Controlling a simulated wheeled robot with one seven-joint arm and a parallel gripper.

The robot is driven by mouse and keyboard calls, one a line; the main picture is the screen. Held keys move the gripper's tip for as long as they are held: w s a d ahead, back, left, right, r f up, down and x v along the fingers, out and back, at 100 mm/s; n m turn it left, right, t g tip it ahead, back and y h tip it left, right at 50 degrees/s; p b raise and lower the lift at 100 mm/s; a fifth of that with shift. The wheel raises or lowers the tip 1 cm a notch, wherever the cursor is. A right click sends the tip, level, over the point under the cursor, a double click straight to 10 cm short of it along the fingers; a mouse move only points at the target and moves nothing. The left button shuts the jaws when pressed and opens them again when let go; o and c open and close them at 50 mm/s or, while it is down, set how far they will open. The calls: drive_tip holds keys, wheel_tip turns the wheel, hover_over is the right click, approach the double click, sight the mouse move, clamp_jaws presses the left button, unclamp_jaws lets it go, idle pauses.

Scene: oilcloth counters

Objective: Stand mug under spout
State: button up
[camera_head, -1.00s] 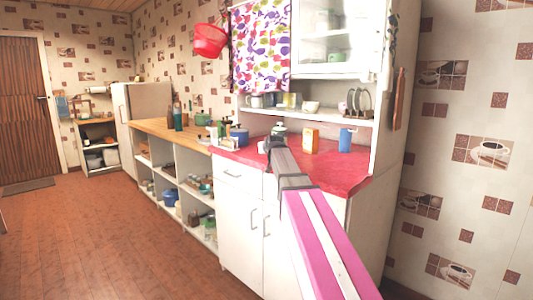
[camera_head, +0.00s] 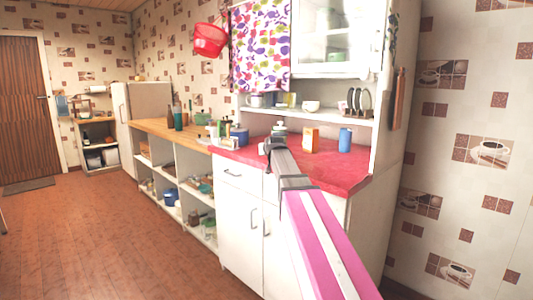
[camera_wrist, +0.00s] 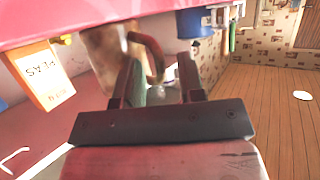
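My gripper (camera_wrist: 158,72) is open, with its two dark fingers apart, over the red counter in the wrist view. A brown mug-like thing (camera_wrist: 104,58) is just beyond the fingers, with a curved brown handle (camera_wrist: 154,50) showing in the gap between them. I cannot tell whether a finger touches it. In the head view my gripper (camera_head: 271,143) is at the middle of the red counter, and my arm hides what is right in front of it. A white and green thing (camera_head: 280,127) stands behind it; I cannot tell if this is the spout.
An orange peas box (camera_head: 311,139) and a blue canister (camera_head: 345,140) stand to the right on the red counter (camera_head: 335,172). A blue pot (camera_head: 239,137) and bottles stand to the left. A shelf (camera_head: 318,113) with a bowl and plates hangs above. The front right counter is clear.

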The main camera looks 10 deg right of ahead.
drive_tip(key=v, duration=1)
drive_tip(key=shift+s, duration=0.2)
drive_tip(key=shift+o, duration=0.5)
drive_tip(key=shift+s+r, duration=0.25)
drive_tip(key=shift+s, duration=0.25)
drive_tip(key=x, duration=0.7)
drive_tip(key=shift+f, duration=0.2)
drive_tip(key=x, duration=0.5)
drive_tip(key=shift+w+r, duration=0.1)
drive_tip(key=shift+r, duration=0.05)
clamp_jaws()
